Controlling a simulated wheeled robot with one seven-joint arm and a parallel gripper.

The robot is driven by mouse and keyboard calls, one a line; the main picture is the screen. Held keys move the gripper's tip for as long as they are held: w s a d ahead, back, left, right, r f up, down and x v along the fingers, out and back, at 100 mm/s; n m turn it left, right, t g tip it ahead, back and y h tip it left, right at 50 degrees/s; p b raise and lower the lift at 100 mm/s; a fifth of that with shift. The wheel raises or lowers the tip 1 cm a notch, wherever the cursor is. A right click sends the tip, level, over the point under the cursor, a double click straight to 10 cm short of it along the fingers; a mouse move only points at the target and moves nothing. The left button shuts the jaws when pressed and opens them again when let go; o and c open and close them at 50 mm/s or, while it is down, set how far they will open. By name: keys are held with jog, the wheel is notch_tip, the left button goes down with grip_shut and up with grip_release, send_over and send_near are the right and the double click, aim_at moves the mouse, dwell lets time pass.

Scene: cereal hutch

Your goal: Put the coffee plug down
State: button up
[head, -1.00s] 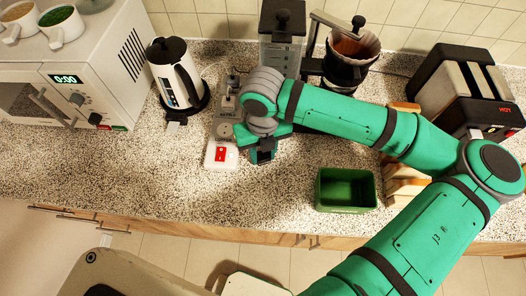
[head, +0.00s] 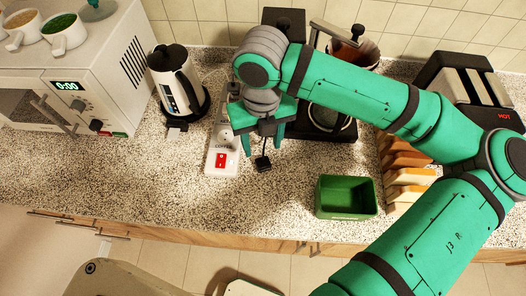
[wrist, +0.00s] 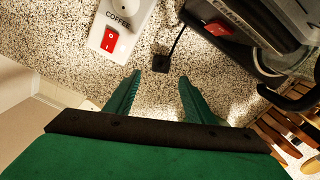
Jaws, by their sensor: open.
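The coffee plug (head: 262,163) is a small black block on a dark cord. It appears to lie on the speckled counter, just right of the power strip (head: 223,149) with its red switch and COFFEE label. In the wrist view the plug (wrist: 161,64) sits beyond the fingertips, near the line between them, with its cord running up and right. My gripper (head: 263,143) is open and empty above the plug, fingers apart on either side in the picture. Its fingers also show in the wrist view (wrist: 159,79). The coffee maker (head: 328,110) is partly hidden behind my arm.
A green bin (head: 346,196) stands to the right, beside bread slices (head: 408,178) in a rack. A toaster (head: 468,90) is at the far right. A kettle (head: 175,82) and a microwave (head: 75,65) are at the left. The front counter left of the bin is clear.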

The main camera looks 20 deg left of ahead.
jog(key=shift+w+d+r, duration=0.1)
jog(key=shift+d+r, duration=0.05)
jog(key=shift+r, duration=1.7)
